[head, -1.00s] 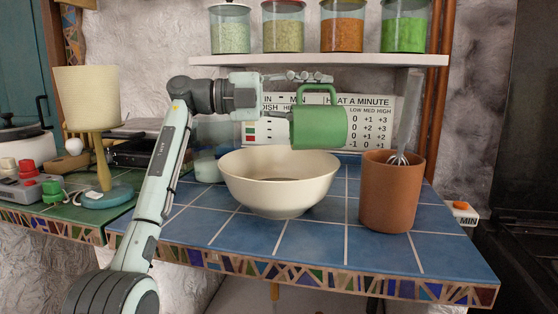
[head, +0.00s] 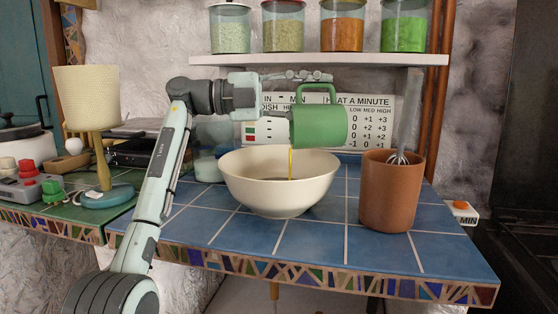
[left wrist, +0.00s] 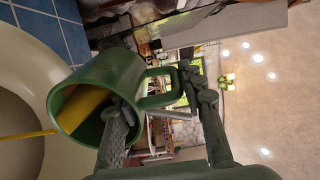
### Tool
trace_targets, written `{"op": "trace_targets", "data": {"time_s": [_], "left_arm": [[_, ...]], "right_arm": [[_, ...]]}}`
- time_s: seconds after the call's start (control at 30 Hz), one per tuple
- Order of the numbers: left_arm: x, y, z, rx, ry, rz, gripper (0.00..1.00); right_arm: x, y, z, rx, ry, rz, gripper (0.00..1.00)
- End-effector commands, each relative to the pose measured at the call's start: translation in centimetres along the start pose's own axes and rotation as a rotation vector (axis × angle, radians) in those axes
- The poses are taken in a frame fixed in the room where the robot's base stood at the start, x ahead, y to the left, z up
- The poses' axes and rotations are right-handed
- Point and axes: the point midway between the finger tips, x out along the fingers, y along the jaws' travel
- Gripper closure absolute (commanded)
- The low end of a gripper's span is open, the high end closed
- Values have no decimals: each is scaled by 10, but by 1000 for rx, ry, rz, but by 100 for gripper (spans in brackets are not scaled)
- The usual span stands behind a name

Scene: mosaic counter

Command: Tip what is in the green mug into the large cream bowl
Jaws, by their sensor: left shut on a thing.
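The green mug (head: 322,127) is held tipped on its side above the large cream bowl (head: 268,196), handle up and mouth toward the left. A thin yellow stream (head: 290,163) runs from its lower rim down inside the bowl. In the left wrist view, yellow liquid (left wrist: 82,110) lies inside the mug (left wrist: 125,70), and the stream falls over the cream bowl (left wrist: 22,62). My left gripper (head: 308,77) is shut on the mug, its fingers by the handle and rim. A darker patch shows in the bowl; I cannot tell its depth. My right gripper is not in view.
A terracotta pot (head: 388,194) with a whisk stands right of the bowl. A glass (head: 209,165) stands behind its left side. A shelf (head: 320,60) with jars is above the mug. Blue tiles are free in front, up to the mosaic edge.

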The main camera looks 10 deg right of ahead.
Motion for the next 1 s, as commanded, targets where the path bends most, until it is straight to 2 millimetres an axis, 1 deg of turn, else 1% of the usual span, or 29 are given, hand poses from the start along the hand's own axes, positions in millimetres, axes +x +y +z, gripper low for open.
{"op": "trace_targets", "data": {"time_s": [0.1,0.53,0.67,1.0], "left_arm": [[-6,1,0,1,-1,-54,100],[-26,-6,0,0,-1,-256,100],[-29,-8,0,0,0,-284,100],[-29,-8,0,0,0,-286,100]], "right_arm": [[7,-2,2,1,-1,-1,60],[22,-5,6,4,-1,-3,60],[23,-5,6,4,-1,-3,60],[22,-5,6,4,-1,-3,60]]}}
